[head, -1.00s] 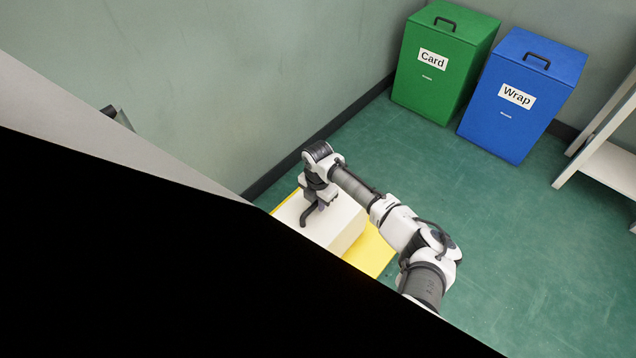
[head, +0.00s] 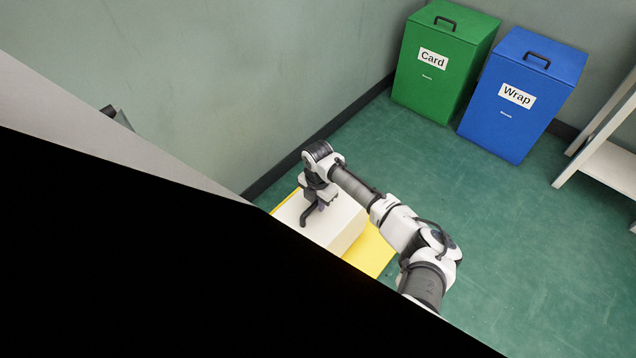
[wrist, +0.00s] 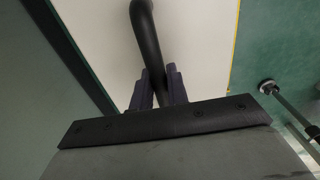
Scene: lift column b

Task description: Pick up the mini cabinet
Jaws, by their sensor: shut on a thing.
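The mini cabinet (head: 338,229) is a white box standing on a yellow patch of floor, partly cut off by the black area in the head view. Its white top (wrist: 205,50) fills the middle of the wrist view. A dark curved handle (wrist: 146,38) rises from that top and also shows in the head view (head: 308,215). My gripper (wrist: 160,88) is over the top of the cabinet, its two fingers closed on either side of the handle. The far end of the handle is hidden behind the fingers and gripper body.
The yellow patch (head: 373,252) borders the cabinet, close to the wall. A green "Card" bin (head: 440,75) and a blue "Wrap" bin (head: 520,105) stand at the back. A white shelf (head: 610,165) is at the right. Green floor between is clear. A large black area hides the lower left.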

